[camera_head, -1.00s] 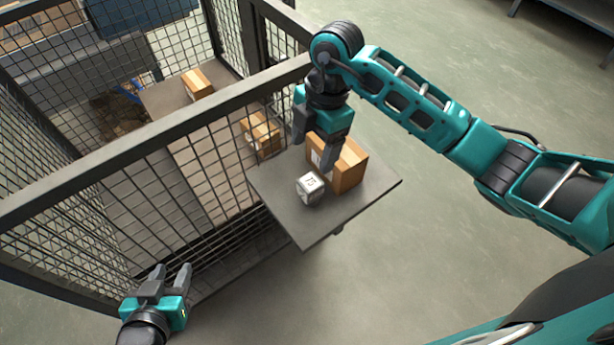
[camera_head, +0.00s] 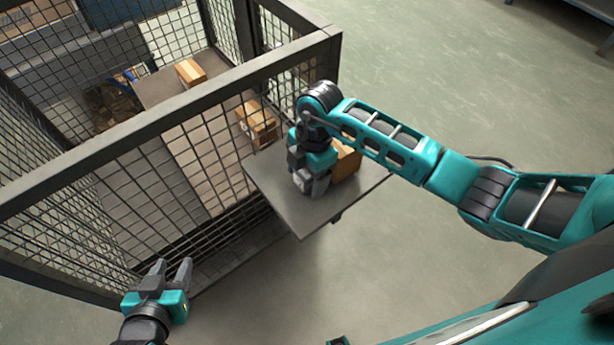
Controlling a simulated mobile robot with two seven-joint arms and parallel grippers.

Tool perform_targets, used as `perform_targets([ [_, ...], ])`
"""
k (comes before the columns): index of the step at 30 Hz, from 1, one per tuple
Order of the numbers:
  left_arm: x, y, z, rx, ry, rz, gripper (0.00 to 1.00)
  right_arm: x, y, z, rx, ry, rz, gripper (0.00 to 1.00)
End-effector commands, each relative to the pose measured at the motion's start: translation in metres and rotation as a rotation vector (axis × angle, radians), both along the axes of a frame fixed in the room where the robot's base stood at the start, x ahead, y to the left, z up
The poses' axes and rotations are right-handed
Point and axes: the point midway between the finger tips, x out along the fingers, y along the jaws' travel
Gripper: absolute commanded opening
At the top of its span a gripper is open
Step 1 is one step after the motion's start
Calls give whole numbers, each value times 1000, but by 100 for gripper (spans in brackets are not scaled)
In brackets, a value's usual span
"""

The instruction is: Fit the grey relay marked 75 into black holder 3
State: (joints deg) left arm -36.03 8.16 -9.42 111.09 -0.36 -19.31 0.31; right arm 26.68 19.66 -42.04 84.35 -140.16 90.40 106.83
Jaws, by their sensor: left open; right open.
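The grey relay is a small, pale grey block on the dark shelf board (camera_head: 270,189). My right gripper (camera_head: 310,188) now points down right over it and hides most of it, along with the mark on its top. The jaws are open around or just above the relay; I cannot tell whether they touch it. My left gripper (camera_head: 175,274) is open and empty at the lower left, outside the mesh fence and far from the board. I cannot make out black holder 3 in this view.
A cardboard box (camera_head: 347,164) stands on the board close behind my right gripper. A second box (camera_head: 257,124) sits at the mesh, and a third box (camera_head: 190,72) lies inside the cage. The cage's dark top rail (camera_head: 160,122) runs diagonally. Open floor (camera_head: 440,75) lies to the right.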

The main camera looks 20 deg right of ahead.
Motion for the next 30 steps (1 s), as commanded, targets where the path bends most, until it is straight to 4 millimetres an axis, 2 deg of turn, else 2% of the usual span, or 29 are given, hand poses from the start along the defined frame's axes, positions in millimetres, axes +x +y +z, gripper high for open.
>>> perform_targets([
  [7,1,0,1,0,-4,1,43,0,1,-2,1,-1,1,77],
  [24,5,1,3,0,-12,2,43,0,0,-1,1,-1,1,22],
  [26,5,1,3,0,-12,2,43,0,1,-1,2,-2,1,18],
  [27,5,1,3,0,-12,2,43,0,1,-1,2,-2,1,13],
  [30,5,1,3,0,-12,2,43,0,1,-1,2,-2,1,12],
])
